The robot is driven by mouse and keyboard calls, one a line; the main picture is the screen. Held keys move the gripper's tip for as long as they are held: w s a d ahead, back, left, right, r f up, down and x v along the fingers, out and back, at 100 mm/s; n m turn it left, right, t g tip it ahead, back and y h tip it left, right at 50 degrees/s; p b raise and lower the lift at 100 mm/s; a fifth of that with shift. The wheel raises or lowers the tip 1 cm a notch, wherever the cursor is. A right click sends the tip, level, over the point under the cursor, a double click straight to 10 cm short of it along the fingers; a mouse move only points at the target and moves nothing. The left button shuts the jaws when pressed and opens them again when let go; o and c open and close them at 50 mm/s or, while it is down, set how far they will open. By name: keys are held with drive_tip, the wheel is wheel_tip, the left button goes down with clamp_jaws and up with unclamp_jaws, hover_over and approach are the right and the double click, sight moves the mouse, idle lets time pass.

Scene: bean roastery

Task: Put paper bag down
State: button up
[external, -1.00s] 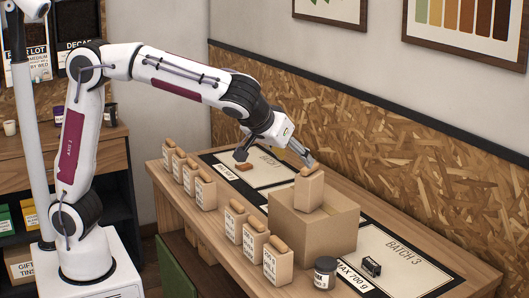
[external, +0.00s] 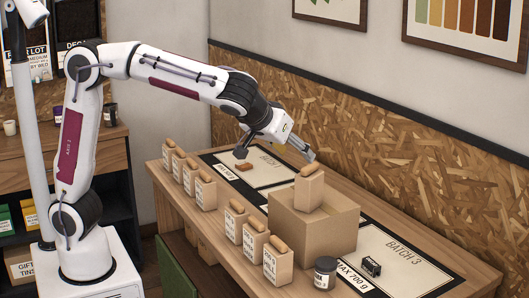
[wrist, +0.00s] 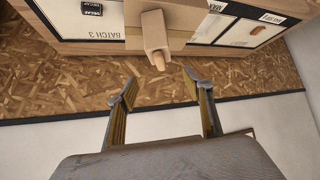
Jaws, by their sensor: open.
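A tan paper bag (external: 309,192) with a rolled-down top stands upright at the top of a cardboard box (external: 315,234). I cannot tell whether its base is on the box or a little inside it. In the wrist view the paper bag (wrist: 154,32) lies beyond my fingertips, with the box (wrist: 185,12) behind it. My gripper (external: 277,152) is open and empty, above and to the left of the bag, with its fingers spread wide and apart from it. It also shows in the wrist view (wrist: 160,84).
Several labelled paper bags (external: 205,193) line the front edge of the wooden table. A chipboard wall runs behind.

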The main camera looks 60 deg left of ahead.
drive_tip(key=w+a+r+t+h, duration=0.1)
drive_tip(key=w+a+r+t, duration=0.15)
drive_tip(key=r, duration=0.25)
drive_tip(key=w+a+r+t+h, duration=0.1)
drive_tip(key=w+a+r+t, duration=0.15)
drive_tip(key=r, duration=0.35)
drive_tip(key=s+r+m+t+h, duration=0.2)
drive_tip(key=s+r+m+h, duration=0.1)
drive_tip(key=s+r+h, duration=0.2)
drive_tip(key=s+a+f+g+y, duration=0.1)
drive_tip(key=s+a+f+g, duration=0.4)
drive_tip(key=s+a+f, duration=0.3)
drive_tip(key=s+a+f+m+g+y, duration=0.1)
drive_tip(key=s+a+f+g, duration=0.4)
drive_tip(key=s+f, duration=1.1)
drive_tip(key=s+a+y, duration=0.1)
drive_tip(key=s+a, duration=0.1)
drive_tip(key=s, duration=0.3)
drive_tip(key=shift+a+f+m+y, duration=0.2)
drive_tip(key=shift+a+m+y, duration=0.1)
drive_tip(key=shift+a, duration=0.05)
drive_tip(key=shift+o, duration=0.5)
